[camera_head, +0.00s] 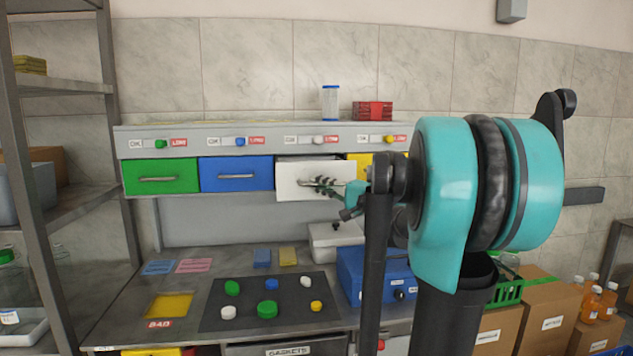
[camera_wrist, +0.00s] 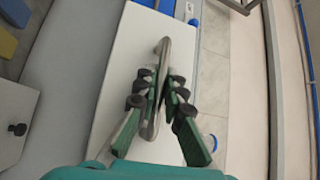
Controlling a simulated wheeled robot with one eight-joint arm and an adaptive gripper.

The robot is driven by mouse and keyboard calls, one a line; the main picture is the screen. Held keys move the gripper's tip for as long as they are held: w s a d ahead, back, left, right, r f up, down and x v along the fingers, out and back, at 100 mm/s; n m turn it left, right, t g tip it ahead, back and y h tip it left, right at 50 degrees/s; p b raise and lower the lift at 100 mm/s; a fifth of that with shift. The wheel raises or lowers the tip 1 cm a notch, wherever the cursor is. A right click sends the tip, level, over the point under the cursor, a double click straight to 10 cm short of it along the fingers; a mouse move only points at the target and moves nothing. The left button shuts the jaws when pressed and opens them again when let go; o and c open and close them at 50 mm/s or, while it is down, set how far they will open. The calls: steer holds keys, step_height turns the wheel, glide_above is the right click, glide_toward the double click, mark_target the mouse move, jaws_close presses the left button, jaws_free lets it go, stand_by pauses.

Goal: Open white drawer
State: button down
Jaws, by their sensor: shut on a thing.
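The white drawer (camera_head: 290,188) is third in the row, between the blue and yellow drawers. Its front looks larger and reaches lower than its neighbours, so it stands out a little from the row. My gripper (camera_head: 327,186) is at the drawer's front and hides most of its handle. In the wrist view, the white drawer front (camera_wrist: 125,65) fills the middle, and its metal handle (camera_wrist: 163,52) runs between my gripper's (camera_wrist: 161,88) green fingers, one on each side. The gripper is shut on the handle.
The green drawer (camera_head: 160,188) and blue drawer (camera_head: 236,184) are closed; the yellow drawer (camera_head: 360,159) is partly hidden by my arm. Below lie a dark mat (camera_head: 250,318) with several caps, a white box (camera_head: 325,240) and a blue box (camera_head: 360,270). Space before the drawer is free apart from my arm.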

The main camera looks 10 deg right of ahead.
steer(key=shift+s, duration=0.7)
steer(key=c, duration=1.9)
jaws_free()
steer(key=v, duration=1.2)
steer(key=shift+f, duration=0.15)
